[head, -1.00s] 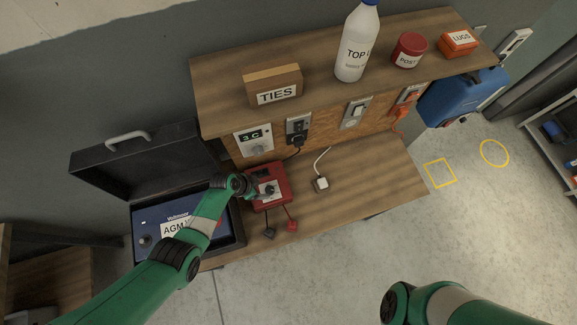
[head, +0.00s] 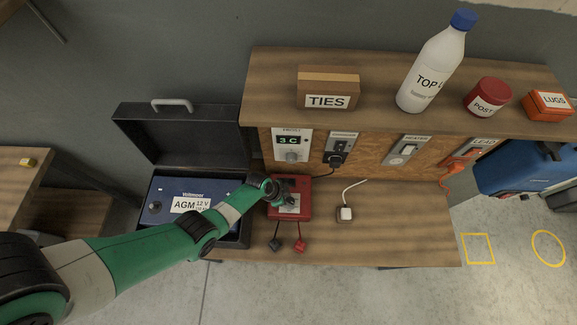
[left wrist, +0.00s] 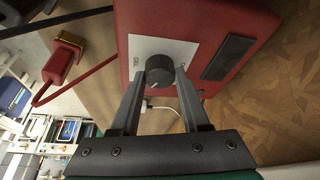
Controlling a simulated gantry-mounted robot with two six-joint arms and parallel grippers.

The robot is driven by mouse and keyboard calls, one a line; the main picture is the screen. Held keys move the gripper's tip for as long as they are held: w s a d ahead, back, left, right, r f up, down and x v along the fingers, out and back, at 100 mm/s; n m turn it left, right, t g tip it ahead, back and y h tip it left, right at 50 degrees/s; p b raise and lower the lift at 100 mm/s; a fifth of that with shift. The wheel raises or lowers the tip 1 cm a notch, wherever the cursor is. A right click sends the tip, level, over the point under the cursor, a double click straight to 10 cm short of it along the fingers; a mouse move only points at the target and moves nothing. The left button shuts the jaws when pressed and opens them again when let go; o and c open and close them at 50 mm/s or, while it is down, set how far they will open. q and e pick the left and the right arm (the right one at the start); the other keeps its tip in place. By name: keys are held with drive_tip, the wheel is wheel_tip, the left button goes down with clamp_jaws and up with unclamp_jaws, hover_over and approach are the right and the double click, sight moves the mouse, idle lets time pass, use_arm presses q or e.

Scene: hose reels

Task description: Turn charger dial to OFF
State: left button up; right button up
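The charger is a red box (head: 304,186) on the wooden bench below the shelf, with a white label on its face. In the head view the same gripper (head: 284,192) covers part of the charger's face. My right gripper is out of view.
An open black case (head: 180,135) holds a blue AGM battery (head: 165,190) left of the charger. A white plug (head: 345,214) lies to the right. The shelf (head: 385,85) above carries a TIES box, bottle, jar and LUGS box.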

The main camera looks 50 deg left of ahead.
use_arm(q)
clamp_jaws()
